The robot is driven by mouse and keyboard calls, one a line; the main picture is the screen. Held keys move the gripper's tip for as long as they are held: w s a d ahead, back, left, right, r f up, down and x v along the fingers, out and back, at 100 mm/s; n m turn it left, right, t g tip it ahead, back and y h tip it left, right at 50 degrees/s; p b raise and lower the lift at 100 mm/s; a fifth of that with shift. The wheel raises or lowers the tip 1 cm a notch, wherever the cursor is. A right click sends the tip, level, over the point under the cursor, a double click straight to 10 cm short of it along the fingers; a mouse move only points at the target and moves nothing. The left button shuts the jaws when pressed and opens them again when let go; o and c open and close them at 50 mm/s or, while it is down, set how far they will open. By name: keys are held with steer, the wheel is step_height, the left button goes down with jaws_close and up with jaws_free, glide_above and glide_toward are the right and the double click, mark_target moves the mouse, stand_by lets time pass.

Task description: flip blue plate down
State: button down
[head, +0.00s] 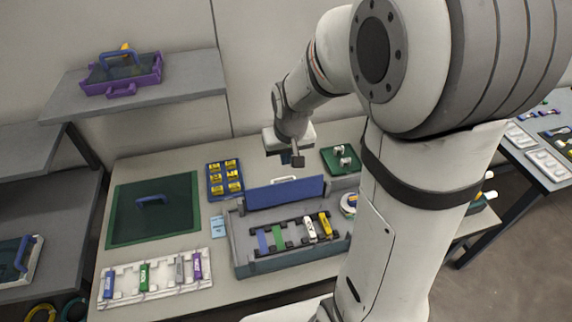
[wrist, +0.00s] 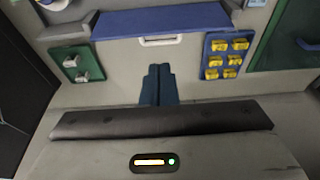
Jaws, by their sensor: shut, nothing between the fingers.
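The blue plate (head: 285,192) stands raised along the back of the grey splicing box (head: 240,257). A white handle (head: 284,180) shows at its top edge. In the wrist view the plate (wrist: 165,20) lies across the top, with the white handle (wrist: 161,40) on the edge nearer my fingers. My gripper (head: 293,160) is above and behind the plate in the head view. Its dark blue fingers (wrist: 158,84) are shut together and empty, apart from the handle and plate.
Inside the box are several coloured holders (head: 279,236). A blue tray of yellow blocks (head: 224,179) and a green tray (head: 342,159) flank the plate behind. A green mat (head: 128,225) and a white tray (head: 130,294) lie left. Bare table shows behind the plate.

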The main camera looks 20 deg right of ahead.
mark_target(283, 179)
steer(key=x, duration=0.9)
steer(key=shift+w+f+p, duration=0.1)
steer(key=shift+f+p, duration=0.1)
steer(key=shift+p, duration=0.2)
